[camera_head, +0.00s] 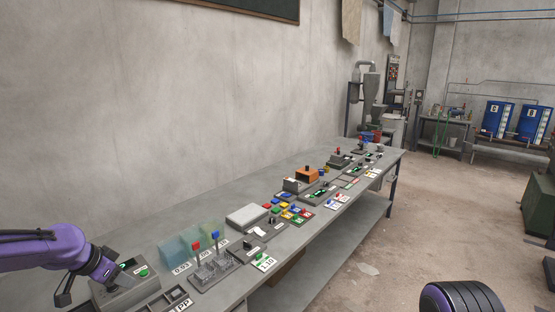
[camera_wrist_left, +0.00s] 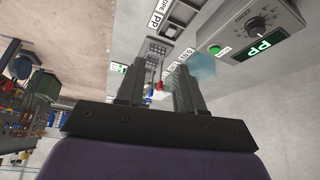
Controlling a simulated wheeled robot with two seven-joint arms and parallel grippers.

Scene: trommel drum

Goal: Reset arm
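My left arm is purple and comes in from the left in the head view. Its gripper (camera_head: 84,285) is over the near left end of the bench, by a grey control box (camera_head: 125,291) with a green button. In the left wrist view the two dark fingers of my left gripper (camera_wrist_left: 158,82) stand apart with nothing between them. The control box (camera_wrist_left: 280,22) shows there at the upper right, with a knob and a lit "PP" display. I cannot tell whether the gripper touches the box. My right gripper is not in view.
The long grey bench (camera_head: 215,225) runs along the wall. Blue cabinets (camera_head: 496,118) stand far right.

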